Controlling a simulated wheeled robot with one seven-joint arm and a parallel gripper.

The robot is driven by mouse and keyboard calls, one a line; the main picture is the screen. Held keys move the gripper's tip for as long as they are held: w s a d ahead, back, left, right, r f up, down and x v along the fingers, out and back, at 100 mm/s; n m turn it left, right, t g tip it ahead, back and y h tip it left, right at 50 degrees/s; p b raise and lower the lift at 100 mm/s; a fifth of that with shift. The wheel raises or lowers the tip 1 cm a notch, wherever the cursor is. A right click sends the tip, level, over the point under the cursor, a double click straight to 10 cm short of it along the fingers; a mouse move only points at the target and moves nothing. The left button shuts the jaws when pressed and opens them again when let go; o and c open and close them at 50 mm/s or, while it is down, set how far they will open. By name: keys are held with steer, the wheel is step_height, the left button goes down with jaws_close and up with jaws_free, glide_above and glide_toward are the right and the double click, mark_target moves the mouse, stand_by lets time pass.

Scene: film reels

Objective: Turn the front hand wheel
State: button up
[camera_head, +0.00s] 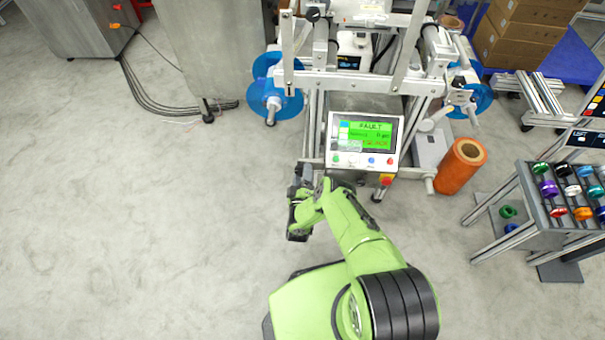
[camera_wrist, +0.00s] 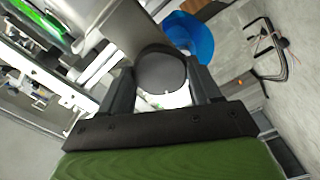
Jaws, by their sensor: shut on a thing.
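My gripper (camera_head: 303,177) is at the lower left front corner of the machine, just left of the control panel. In the wrist view, its two dark fingers (camera_wrist: 161,88) are closed on either side of a dark grey round part (camera_wrist: 160,72), which I take to be the front hand wheel. A grey body runs from this part toward the upper left. In the head view my arm and gripper mostly hide the wheel, so its turn angle cannot be told.
The control panel (camera_head: 365,140) shows FAULT on a green screen. A blue reel (camera_head: 263,95) is above my gripper. An orange roll (camera_head: 461,166) stands to the right, and a rack of coloured spools (camera_head: 545,222) is farther right. The floor at left is clear.

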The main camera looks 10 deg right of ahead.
steer(key=n, duration=0.5)
stand_by(0.5)
steer(key=o, duration=1.1)
steer(key=shift+c, duration=0.2)
